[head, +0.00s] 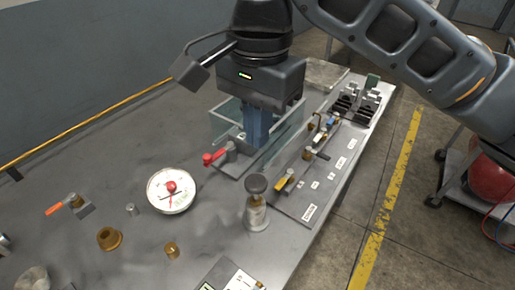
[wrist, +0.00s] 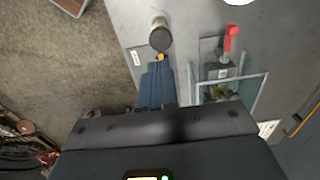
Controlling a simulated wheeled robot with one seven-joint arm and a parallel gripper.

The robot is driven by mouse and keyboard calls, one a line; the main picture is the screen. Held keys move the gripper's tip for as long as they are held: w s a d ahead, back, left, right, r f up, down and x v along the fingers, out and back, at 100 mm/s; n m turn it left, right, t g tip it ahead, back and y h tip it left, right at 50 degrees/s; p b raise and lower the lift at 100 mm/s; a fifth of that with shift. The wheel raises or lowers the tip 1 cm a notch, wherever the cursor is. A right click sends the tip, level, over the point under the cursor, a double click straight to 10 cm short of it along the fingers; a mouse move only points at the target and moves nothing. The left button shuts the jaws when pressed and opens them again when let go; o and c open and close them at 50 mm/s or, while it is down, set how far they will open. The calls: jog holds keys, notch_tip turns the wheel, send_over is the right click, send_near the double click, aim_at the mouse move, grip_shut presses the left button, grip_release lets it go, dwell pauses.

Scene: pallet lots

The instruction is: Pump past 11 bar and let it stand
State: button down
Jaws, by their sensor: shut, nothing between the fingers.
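A round white gauge (head: 171,191) with a red centre lies on the bench; its reading is too small to tell. Its edge shows at the top of the wrist view (wrist: 238,2). A pump-like upright cylinder with a dark round knob (head: 256,184) stands right of the gauge; the knob also shows in the wrist view (wrist: 160,39). My gripper (head: 257,143) points down, shut and empty, beyond the knob and apart from it. Its blue fingers (wrist: 158,82) show beside a yellow lever tip (wrist: 159,57). The yellow lever (head: 281,183) sits on a labelled panel.
A clear-walled tank (head: 290,128) stands close by my gripper, with a red-handled valve (head: 214,157) at its front. The labelled panel (head: 308,190) carries several levers. An orange-handled valve (head: 60,207) and brass fittings (head: 109,238) lie left.

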notch_tip(320, 180, up, 2)
jog(key=shift+d, duration=0.1)
dwell(1.5)
